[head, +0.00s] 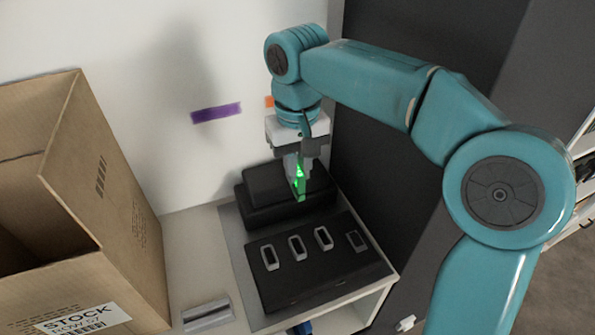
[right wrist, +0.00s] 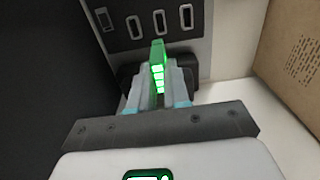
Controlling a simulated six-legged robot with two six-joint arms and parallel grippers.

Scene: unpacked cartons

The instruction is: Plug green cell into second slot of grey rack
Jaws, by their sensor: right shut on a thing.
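The green cell (head: 300,183) glows and is held upright in my right gripper (head: 300,170). The gripper is shut on it; in the right wrist view the cell (right wrist: 157,60) sticks out between the fingers. The grey rack (head: 320,272) is dark, with a row of several slots, three with pale rims and the one at the right end with a darker rim. The rack also shows at the top of the right wrist view (right wrist: 148,43). In the head view the cell is above and behind the slot row, apart from it. My left gripper is not in view.
A dark block (head: 260,195) stands behind the rack, close to the cell. An open cardboard carton (head: 135,235) is at the left. A small grey object (head: 207,313) lies on the pale shelf between carton and rack. A dark wall panel (head: 385,140) rises at the right.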

